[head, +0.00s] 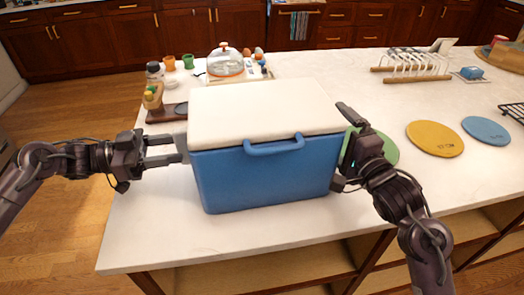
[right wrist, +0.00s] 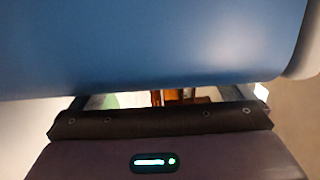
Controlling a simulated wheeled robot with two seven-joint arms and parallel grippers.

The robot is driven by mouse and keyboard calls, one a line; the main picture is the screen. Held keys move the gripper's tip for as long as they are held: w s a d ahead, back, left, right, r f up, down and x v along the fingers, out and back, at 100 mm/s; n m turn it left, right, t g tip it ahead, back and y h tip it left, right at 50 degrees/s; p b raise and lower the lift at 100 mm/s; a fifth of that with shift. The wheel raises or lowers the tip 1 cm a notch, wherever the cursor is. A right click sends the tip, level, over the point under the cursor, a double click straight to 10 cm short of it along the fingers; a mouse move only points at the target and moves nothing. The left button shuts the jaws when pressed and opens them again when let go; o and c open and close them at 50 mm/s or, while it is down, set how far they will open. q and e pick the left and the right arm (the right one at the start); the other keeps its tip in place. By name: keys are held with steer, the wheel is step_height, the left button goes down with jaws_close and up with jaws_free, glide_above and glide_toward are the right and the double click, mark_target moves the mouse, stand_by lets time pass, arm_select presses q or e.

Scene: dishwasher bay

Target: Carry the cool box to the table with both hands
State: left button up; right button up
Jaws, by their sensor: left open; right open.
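The cool box (head: 265,180), blue with a white lid (head: 260,105) and a blue front handle (head: 273,147), stands upright on the white table (head: 150,235). My left gripper (head: 178,148) is open at the box's left side, its fingertips at or very near the wall; I cannot tell if they touch. My right gripper (head: 347,130) is open close against the box's right side, and its fingertips are hard to make out. In the right wrist view the blue box wall (right wrist: 160,45) fills the top, just beyond the gripper's dark edge.
Behind the box are a glass cake dome (head: 225,62), small cups (head: 178,62) and a dark tray with bottles (head: 165,112). Green, yellow (head: 435,138) and blue (head: 486,130) round mats lie to the right. A dish rack (head: 411,65) stands behind. The table's front strip is clear.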

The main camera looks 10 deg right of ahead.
steer(key=shift+w+a, duration=0.2)
steer(key=shift+w, duration=0.6)
arm_select(q)
steer(key=shift+d, duration=0.75)
steer(key=shift+c, duration=0.5)
arm_select(e)
steer(key=shift+c, duration=0.4)
arm_select(q)
jaws_close()
arm_select(e)
steer(key=c, duration=1)
arm_select(q)
steer(key=shift+w+r, duration=0.1)
steer(key=shift+r, duration=0.05)
arm_select(e)
steer(key=shift+o, duration=0.2)
steer(key=shift+r, duration=0.2)
